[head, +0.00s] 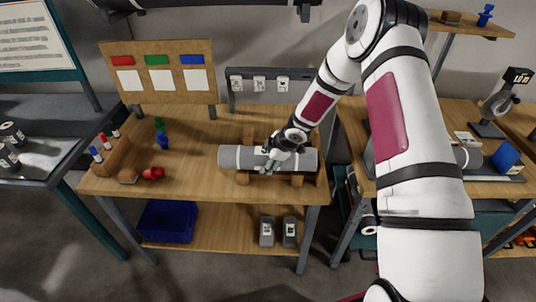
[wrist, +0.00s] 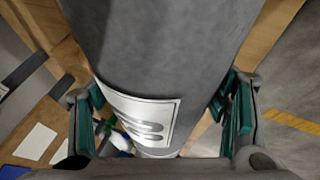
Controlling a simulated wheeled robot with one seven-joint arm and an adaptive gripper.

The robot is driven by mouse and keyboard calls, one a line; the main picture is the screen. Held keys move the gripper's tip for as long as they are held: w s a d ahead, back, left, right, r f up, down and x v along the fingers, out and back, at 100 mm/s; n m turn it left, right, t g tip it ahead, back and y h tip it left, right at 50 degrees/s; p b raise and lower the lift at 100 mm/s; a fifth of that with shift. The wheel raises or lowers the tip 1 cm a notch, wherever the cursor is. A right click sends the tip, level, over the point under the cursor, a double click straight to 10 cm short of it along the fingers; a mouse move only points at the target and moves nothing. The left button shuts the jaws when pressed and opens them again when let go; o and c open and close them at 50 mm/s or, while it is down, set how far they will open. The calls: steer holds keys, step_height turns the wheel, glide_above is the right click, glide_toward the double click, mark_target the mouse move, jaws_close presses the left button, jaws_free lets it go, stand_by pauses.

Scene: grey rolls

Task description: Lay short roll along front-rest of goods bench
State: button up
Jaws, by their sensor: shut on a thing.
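A grey roll (head: 232,157) lies level, left to right, over the wooden blocks of the front-rest (head: 242,179) on the goods bench (head: 190,184). I cannot tell whether it touches the blocks. My gripper (head: 276,158) reaches down from above and is shut around the roll near its middle. In the wrist view the roll (wrist: 165,40) runs between the green finger pads of my gripper (wrist: 162,108), with a white printed label on its side. Another rest's wooden block (head: 249,134) shows behind the roll. My gripper hides part of the roll's middle.
Red, green and blue small items (head: 160,140) stand left on the bench, before a board with coloured tags (head: 160,72). A blue bin (head: 168,221) and two grey items (head: 278,231) sit on the lower shelf. Another bench (head: 490,135) stands to the right.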

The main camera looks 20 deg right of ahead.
steer(key=shift+f, duration=0.15)
steer(key=o, duration=1.6)
steer(key=v, duration=1.2)
